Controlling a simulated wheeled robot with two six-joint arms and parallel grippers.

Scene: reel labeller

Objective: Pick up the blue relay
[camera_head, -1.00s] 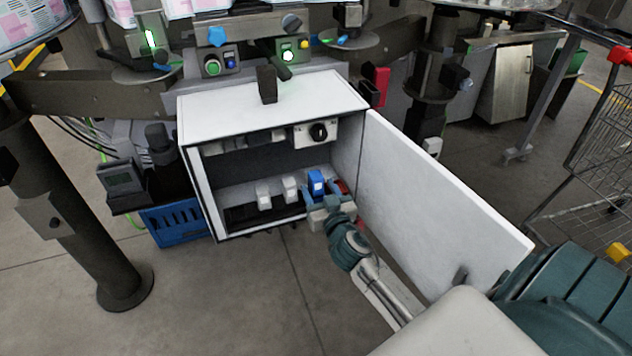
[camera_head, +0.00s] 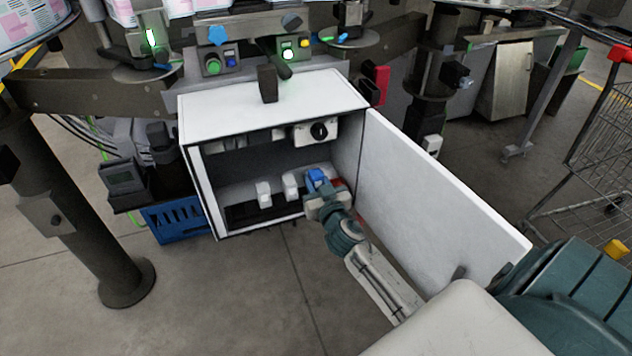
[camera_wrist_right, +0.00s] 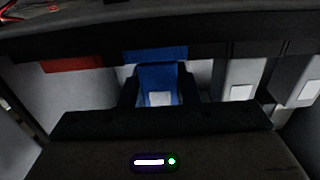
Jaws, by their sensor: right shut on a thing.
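The blue relay (camera_head: 316,175) is at the right end of a row inside the open white cabinet (camera_head: 270,100). My right gripper (camera_head: 318,187) reaches in through the cabinet's front and is shut on the relay. In the right wrist view the relay (camera_wrist_right: 160,84) stands between the two dark fingers (camera_wrist_right: 158,92), with a pale patch on its face. Its lower part is hidden by the gripper. I cannot tell whether it is clear of its seat. My left gripper is not in view.
Two white relays (camera_head: 264,194) (camera_head: 291,186) stand left of the blue one. A red part (camera_wrist_right: 72,64) lies on its other side. The cabinet door (camera_head: 440,195) is swung open to the right of my arm. A blue crate (camera_head: 178,222) is left of the cabinet. Floor in front is clear.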

